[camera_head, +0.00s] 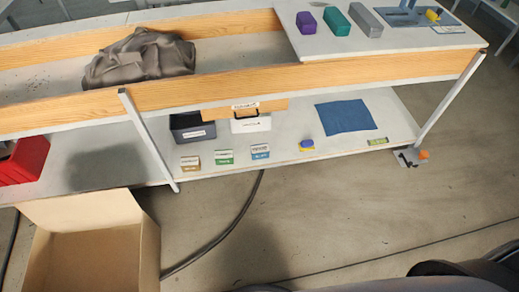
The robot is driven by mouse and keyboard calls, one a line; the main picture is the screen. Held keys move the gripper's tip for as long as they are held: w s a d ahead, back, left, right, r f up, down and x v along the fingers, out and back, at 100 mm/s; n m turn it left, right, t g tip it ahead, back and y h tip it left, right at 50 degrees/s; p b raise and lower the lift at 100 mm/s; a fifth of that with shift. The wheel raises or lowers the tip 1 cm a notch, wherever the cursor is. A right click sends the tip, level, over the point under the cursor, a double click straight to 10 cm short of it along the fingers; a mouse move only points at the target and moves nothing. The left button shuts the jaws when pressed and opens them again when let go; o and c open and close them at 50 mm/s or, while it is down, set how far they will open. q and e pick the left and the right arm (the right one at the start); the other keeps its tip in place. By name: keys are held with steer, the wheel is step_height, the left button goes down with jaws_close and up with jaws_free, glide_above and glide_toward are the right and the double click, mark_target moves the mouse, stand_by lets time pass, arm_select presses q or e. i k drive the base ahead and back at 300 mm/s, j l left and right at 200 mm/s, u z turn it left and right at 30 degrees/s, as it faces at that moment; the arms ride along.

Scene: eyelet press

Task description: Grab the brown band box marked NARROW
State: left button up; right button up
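A small box with a brown band (190,166) stands on the lower shelf (340,150) of the bench, near the shelf's front edge. A white label lies along its top; the print is too small to read. To its right stand a similar box with a green band (224,160) and one with a blue band (260,155). The three stand apart in a row. Neither of my grippers shows in this view.
A dark bin (190,129) and a white bin (250,122) stand behind the small boxes. A blue cloth (345,117) lies further right. A slanted bench leg (147,140) stands just left of the brown-banded box. An open cardboard box (95,212) and a cable (222,232) are on the floor.

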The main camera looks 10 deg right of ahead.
mark_target(188, 164)
steer(key=i, duration=0.25)
steer(key=i+u, duration=0.25)
steer(key=u, duration=0.2)
steer(key=i+l+u, duration=0.15)
steer(key=u, duration=0.35)
steer(key=i+l, duration=0.05)
steer(key=i, duration=0.05)
